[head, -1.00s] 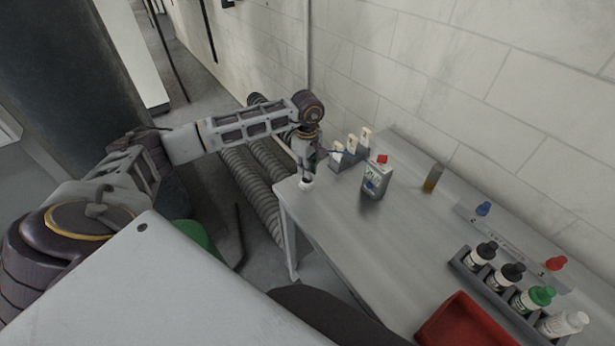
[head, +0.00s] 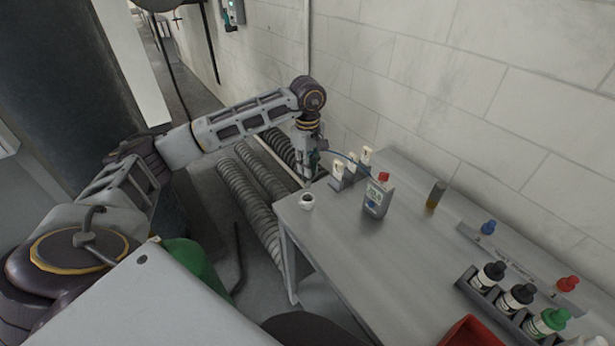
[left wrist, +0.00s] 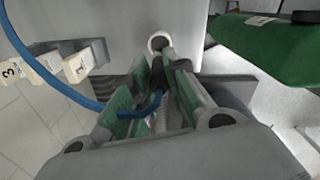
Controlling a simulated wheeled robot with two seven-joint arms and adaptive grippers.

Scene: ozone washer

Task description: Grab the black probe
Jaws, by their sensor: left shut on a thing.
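My left gripper (head: 307,172) is above the near left corner of the table, over a small white cup (head: 307,201). In the left wrist view, the gripper (left wrist: 168,72) is shut on the probe (left wrist: 158,101), at the end of a blue cable (left wrist: 75,95). In the head view the cable runs right toward a grey handheld meter (head: 377,196) with a red top. The cup also shows beyond the fingertips in the left wrist view (left wrist: 159,42). My right gripper is not in view.
A grey holder (head: 343,180) with numbered white pieces stands behind the meter. A small amber vial (head: 436,194) stands farther right. A bottle rack (head: 479,288) and a red tray (head: 470,334) are nearer. The table's middle (head: 390,255) is clear.

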